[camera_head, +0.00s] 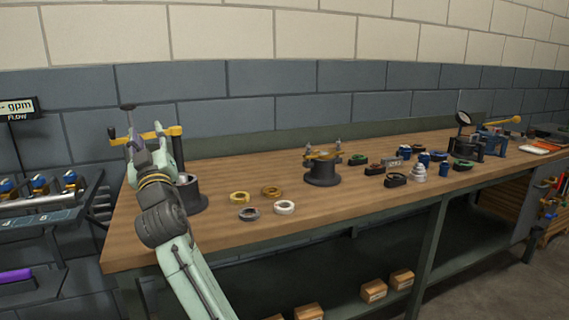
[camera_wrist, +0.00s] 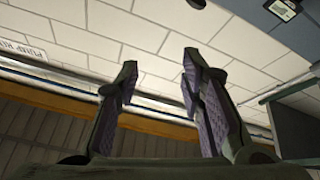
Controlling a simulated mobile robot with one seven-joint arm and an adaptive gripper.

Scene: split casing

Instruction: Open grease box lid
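No grease box or lid can be told for certain. Several small dark containers, one of them a black oval one (camera_head: 395,180), sit on the workbench (camera_head: 225,170), but I cannot tell if one is the grease box. My gripper (camera_head: 150,140) points up above the bench's left end, in front of a dark round fixture (camera_head: 192,198) and partly hiding it. In the wrist view my gripper (camera_wrist: 160,65) has its two purple-padded fingers apart with nothing between them.
Yellow rings (camera_head: 240,198) and a white ring (camera_head: 284,207) lie near the bench's left front. A dark round stand (camera_head: 322,174) with a yellow bar is behind them. Blue tools (camera_head: 490,142) and a magnifier stand farther right. Cardboard boxes (camera_head: 374,291) sit on the lower shelf.

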